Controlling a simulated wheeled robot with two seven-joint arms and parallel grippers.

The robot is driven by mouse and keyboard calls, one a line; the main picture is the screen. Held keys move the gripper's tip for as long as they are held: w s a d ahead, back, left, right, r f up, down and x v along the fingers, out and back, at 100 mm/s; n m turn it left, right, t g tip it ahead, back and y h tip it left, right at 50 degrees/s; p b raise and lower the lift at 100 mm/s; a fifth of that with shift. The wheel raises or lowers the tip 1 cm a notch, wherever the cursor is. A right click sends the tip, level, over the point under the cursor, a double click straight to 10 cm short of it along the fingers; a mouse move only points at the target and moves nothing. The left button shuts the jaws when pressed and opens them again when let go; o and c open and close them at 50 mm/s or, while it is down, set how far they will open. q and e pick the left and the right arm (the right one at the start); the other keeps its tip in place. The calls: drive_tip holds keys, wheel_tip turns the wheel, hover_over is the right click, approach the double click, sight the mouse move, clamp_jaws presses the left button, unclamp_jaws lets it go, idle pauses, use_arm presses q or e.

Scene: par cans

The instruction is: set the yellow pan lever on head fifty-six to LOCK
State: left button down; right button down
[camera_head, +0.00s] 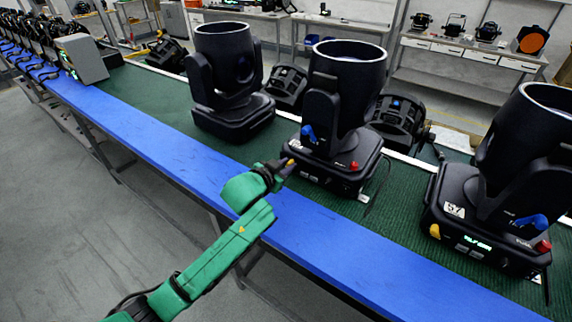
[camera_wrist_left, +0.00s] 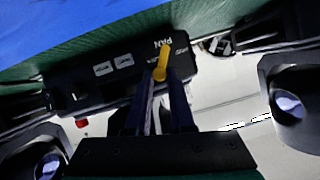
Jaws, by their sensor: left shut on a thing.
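The middle moving head (camera_head: 340,100) stands on the green mat, its black base toward me. Its number is not readable in the head view. The yellow pan lever (camera_wrist_left: 160,62) sticks out of the base panel beside the printed word PAN in the left wrist view. My left gripper (camera_head: 287,166) is at the left front corner of that base. Its fingers (camera_wrist_left: 159,90) are shut on the yellow lever. The gripper mostly hides the lever in the head view. The lever's LOCK marking is not readable. My right gripper is not in view.
A head labelled 57 (camera_head: 505,185) stands to the right, with its own yellow lever (camera_head: 435,231). Another head (camera_head: 230,82) stands to the left. The middle head has a blue lever (camera_head: 308,134) and a red knob (camera_head: 354,166). The blue bench edge (camera_head: 330,245) is clear.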

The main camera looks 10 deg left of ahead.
use_arm(q)
drive_tip(key=c, duration=0.8)
unclamp_jaws()
drive_tip(key=shift+s, duration=0.1)
drive_tip(key=b+v, duration=0.2)
drive_tip(key=v, duration=1.2)
drive_tip(key=shift+s, duration=0.25)
